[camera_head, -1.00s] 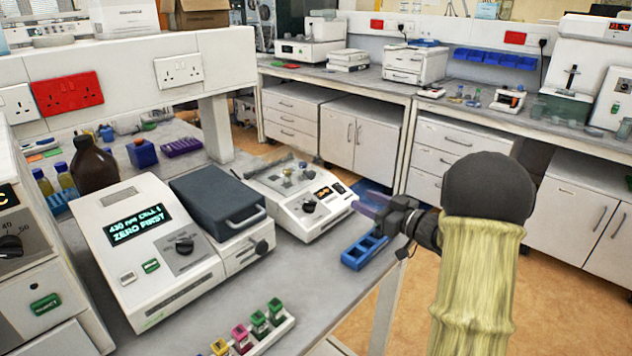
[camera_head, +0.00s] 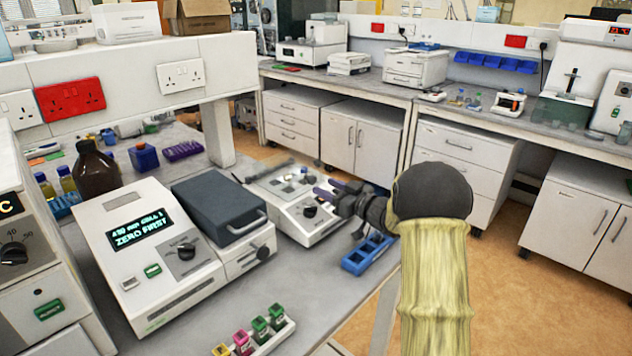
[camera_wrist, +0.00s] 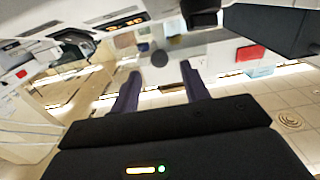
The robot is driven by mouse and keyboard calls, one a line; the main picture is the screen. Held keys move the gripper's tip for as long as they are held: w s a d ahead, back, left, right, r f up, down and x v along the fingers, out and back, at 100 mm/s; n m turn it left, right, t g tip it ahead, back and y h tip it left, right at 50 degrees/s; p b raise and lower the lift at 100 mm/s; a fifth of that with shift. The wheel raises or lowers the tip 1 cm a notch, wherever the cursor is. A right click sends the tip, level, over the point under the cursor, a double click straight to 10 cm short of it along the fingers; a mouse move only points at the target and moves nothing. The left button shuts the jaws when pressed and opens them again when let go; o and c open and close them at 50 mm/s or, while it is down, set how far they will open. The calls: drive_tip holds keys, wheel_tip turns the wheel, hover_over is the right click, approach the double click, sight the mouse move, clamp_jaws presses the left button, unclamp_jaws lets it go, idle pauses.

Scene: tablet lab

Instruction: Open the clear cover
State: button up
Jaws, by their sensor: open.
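A white instrument (camera_head: 310,212) with a small orange display and a dark knob stands on the bench in the middle of the head view. Small metal parts show on its top. A clear cover is hard to make out there; I cannot tell its edges or whether it is shut. My gripper (camera_head: 326,190) is open, with its purple fingers over the right side of this instrument. In the wrist view, the two fingers of my gripper (camera_wrist: 161,84) are apart with nothing seen between them. The instrument (camera_wrist: 125,22) shows beyond them. I cannot tell whether the fingers touch anything.
A white instrument (camera_head: 150,245) with a green-lit screen and a dark grey lid (camera_head: 217,203) stands to the left. A blue rack (camera_head: 368,254) lies below my gripper near the bench edge. A rack of coloured-capped cuvettes (camera_head: 268,340) is at the front. Open floor lies right.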

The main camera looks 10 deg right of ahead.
sight(314, 181)
drive_tip(key=x, duration=0.5)
drive_tip(key=shift+w, duration=0.1)
drive_tip(key=shift+c, duration=0.5)
drive_tip(key=shift+d, duration=0.15)
drive_tip(key=c, duration=0.4)
clamp_jaws()
